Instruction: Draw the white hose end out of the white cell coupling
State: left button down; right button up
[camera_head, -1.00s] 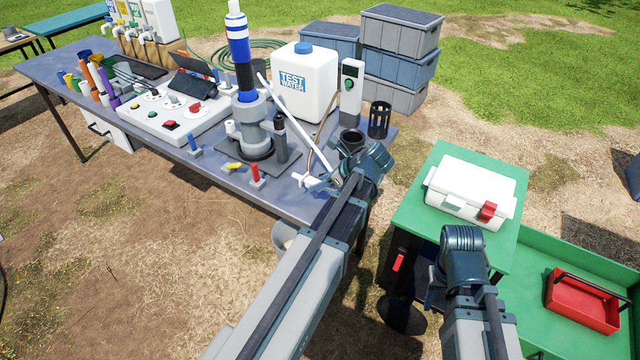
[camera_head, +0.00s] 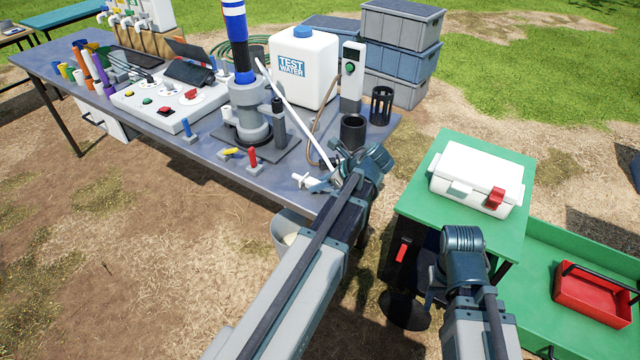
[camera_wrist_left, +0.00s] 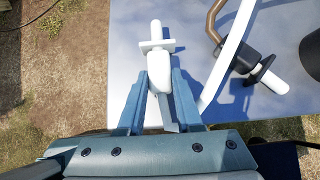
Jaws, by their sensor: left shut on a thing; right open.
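The white hose end (camera_head: 305,181) is a white plug with a crosswise flange, near the table's front edge. My left gripper (camera_head: 338,184) is shut on it. In the left wrist view, my left gripper (camera_wrist_left: 160,95) has a finger on each side of the white hose end (camera_wrist_left: 157,68), whose nose is bare and points away over the tabletop. The white hose (camera_head: 295,112) slants up from the gripper towards the grey cell (camera_head: 246,118).
A black fitting (camera_wrist_left: 255,65) with a brown hose and white tip is close right of my left gripper. A black cup (camera_head: 353,130) stands behind it. The test-water jug (camera_head: 303,68) is farther back. A bucket (camera_head: 287,232) is below the table edge. A white case (camera_head: 477,178) rests on the green table.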

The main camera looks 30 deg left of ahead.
pick_arm(q)
jog(key=shift+f, duration=0.15)
jog(key=c, duration=0.5)
grip_release()
jog(key=w+p+v, duration=0.1)
jog(key=p+v, duration=0.8)
jog(key=v, duration=0.4)
jog(key=shift+s+d+r+p, duration=0.3)
jog(key=shift+s, duration=0.2)
jog(key=s+d+f+n+h, duration=0.3)
jog(key=s+d+n, duration=0.4)
jog(key=d, duration=0.2)
jog(key=s+d+f+n+g+h, duration=0.1)
jog(key=s+d+f+n+h, duration=0.2)
jog(key=s+d+n, duration=0.5)
jog(key=shift+s+d+h, duration=0.25)
jog(key=shift+d+h, duration=0.2)
jog(key=shift+h, duration=0.35)
